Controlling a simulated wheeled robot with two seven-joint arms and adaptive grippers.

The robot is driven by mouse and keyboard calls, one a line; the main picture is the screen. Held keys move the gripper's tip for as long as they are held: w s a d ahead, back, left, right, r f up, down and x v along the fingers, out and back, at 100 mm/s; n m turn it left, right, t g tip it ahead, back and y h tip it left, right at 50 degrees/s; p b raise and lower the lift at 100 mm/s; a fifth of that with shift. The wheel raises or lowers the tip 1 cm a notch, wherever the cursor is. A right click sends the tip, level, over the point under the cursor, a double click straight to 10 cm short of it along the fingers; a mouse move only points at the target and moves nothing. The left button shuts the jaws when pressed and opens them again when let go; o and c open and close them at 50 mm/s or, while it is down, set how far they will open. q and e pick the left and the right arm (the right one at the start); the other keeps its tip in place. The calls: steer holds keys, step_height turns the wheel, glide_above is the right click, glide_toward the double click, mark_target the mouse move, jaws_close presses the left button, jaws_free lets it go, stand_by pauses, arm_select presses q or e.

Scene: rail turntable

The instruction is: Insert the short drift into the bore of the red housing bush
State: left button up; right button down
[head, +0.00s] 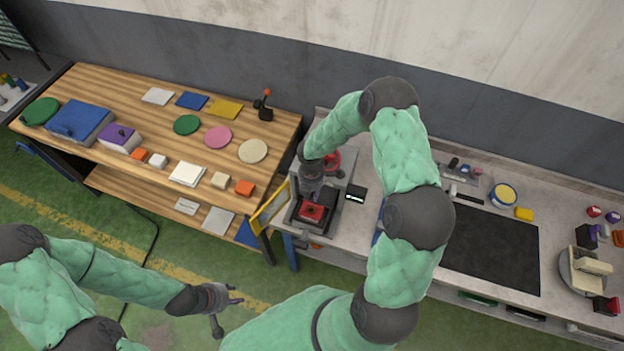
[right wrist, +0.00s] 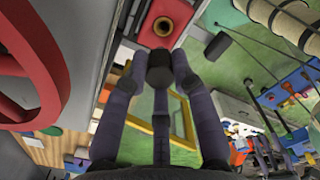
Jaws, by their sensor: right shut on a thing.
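The red housing (head: 311,212) sits in a dark fixture on the grey bench, below my right gripper (head: 314,188). In the right wrist view the red housing (right wrist: 180,12) shows its brass-coloured bush with a dark open bore (right wrist: 163,26). My right gripper (right wrist: 158,78) is shut on the short drift (right wrist: 160,62), a dark cylinder between its fingers. The drift's end shows just below the bore in that picture and is not in it; the exact gap is unclear. My left gripper (head: 226,300) is open and empty over the green floor, away from the bench.
A red handwheel (head: 332,160) stands close behind my right gripper. A yellow-framed panel (head: 268,208) stands left of the fixture, and a small black device (head: 356,194) lies to its right. A wooden table (head: 90,90) with coloured pieces is at left.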

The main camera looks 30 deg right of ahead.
steer(key=shift+s+a+r, duration=0.2)
steer(key=shift+s+r, duration=0.05)
steer(key=shift+s, duration=0.1)
steer(key=shift+w+d+f+b, duration=0.2)
steer(key=shift+f+b, duration=0.15)
steer(key=shift+f, duration=0.15)
steer(key=shift+s+a+f+b, duration=0.15)
steer(key=shift+f+b, duration=0.65)
steer(key=shift+f, duration=0.05)
arm_select(q)
steer(key=shift+s+a+f+b, duration=0.15)
steer(key=shift+f+b, duration=0.55)
steer(key=shift+f, duration=0.55)
steer(key=shift+s+f+b, duration=0.1)
steer(key=shift+f+b, duration=0.55)
steer(key=shift+f, duration=0.55)
arm_select(e)
steer(key=shift+f, duration=1.65)
arm_select(q)
steer(key=shift+f, duration=0.2)
steer(key=shift+f+b, duration=0.5)
steer(key=shift+b, duration=0.2)
arm_select(e)
steer(key=shift+f, duration=0.55)
arm_select(q)
steer(key=shift+r, duration=0.25)
arm_select(e)
steer(key=shift+r, duration=0.35)
arm_select(q)
steer(key=shift+f, duration=0.2)
